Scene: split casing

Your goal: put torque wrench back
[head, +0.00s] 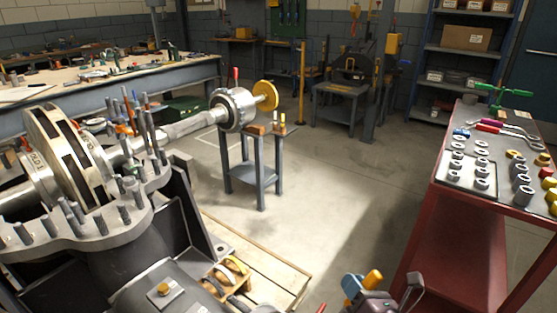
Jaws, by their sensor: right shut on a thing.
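My right gripper (382,292) is at the bottom edge, right of centre, in front of the red tool trolley. It is shut on a tool that I take to be the torque wrench; the gripper and the picture edge hide most of it. Blue and yellow-orange parts show at the gripper, but I cannot tell which belong to the tool. A small red tip shows at the bottom edge to the left. The red trolley (455,235) stands at the right, with its top clear of the gripper. My left gripper is not in view.
On the trolley top lie red- and magenta-handled wrenches (497,128), a green T-shaped tool (495,92) and several sockets and nuts. The opened casing (115,215) with its rotor fills the left. A small blue-grey stand (256,175) is mid-floor. Open floor (350,195) lies between.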

